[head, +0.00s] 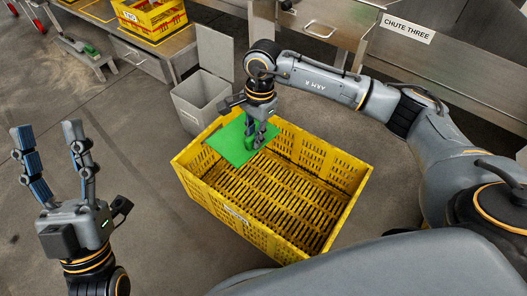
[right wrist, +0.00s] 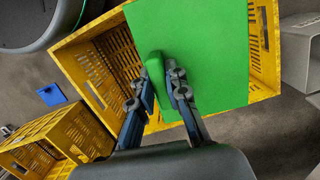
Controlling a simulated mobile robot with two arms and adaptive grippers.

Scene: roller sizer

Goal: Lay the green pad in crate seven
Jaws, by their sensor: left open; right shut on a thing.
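The flat square green pad (head: 231,146) is held by my right gripper (head: 254,146) over the far left corner of a yellow crate (head: 318,236). The right wrist view shows the pad (right wrist: 212,50) with a raised green grip, and my right gripper (right wrist: 166,88) is shut on that grip. The crate (right wrist: 264,84) lies beneath it with a slatted, empty floor. A label is on its near side, too small to read. My left gripper (head: 50,160) is open and empty, left of the crate with fingers pointing up.
A grey bin (head: 203,98) with a raised lid stands behind the crate. Another yellow crate (head: 150,18) sits on a bench at the back left. A metal machine with a "CHUTE THREE" sign (head: 407,28) is at the back right. Another yellow crate (right wrist: 50,142) and a blue item (right wrist: 51,94) show in the right wrist view.

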